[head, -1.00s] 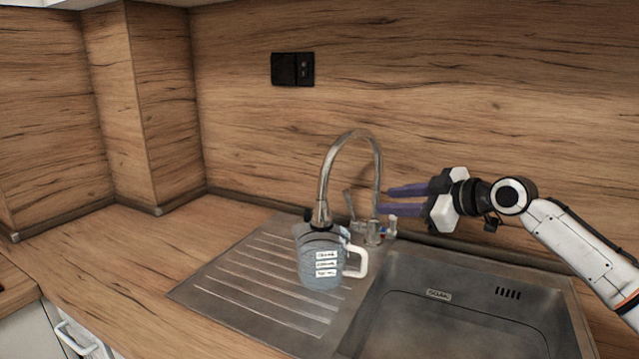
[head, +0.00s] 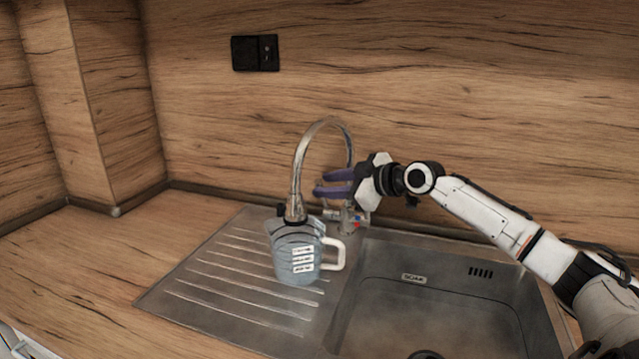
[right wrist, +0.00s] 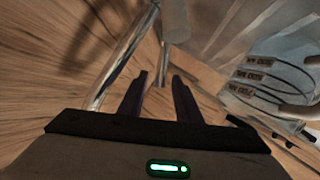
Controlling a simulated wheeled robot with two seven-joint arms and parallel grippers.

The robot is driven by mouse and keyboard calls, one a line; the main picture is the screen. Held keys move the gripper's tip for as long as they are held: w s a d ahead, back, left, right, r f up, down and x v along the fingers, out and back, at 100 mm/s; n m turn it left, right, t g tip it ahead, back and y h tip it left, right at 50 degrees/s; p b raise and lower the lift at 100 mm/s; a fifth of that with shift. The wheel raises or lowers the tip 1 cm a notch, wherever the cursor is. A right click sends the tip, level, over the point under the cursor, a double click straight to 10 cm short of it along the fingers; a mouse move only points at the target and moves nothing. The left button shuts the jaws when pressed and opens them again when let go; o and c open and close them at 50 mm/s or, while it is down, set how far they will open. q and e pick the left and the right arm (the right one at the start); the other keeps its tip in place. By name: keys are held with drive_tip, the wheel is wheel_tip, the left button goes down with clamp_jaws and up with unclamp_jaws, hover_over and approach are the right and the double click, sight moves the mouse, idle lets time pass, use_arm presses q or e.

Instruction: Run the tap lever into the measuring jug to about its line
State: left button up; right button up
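The clear bluish measuring jug (head: 290,262) stands upright on the ridged drainer under the tap spout (head: 296,180), its white handle facing right. White label patches mark its side; I cannot tell the water level. In the right wrist view the jug (right wrist: 278,72) shows at the right with dark scale lines. My right gripper (head: 317,190) is at the tap, its purple fingers pointing left beside the tap body (head: 354,217). In the right wrist view its fingers (right wrist: 159,85) are apart. The lever is largely hidden around the fingertips; contact is unclear. My left gripper is not in view.
The sink basin (head: 440,305) lies right of the jug, below my right arm. The wooden splashback (head: 450,100) rises close behind the tap, with a black socket (head: 255,53) on it. Bare wooden worktop (head: 150,245) is free at left.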

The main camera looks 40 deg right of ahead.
sight(320, 185)
drive_tip(key=shift+p+x, duration=0.3)
drive_tip(key=shift+x, duration=1.3)
clamp_jaws()
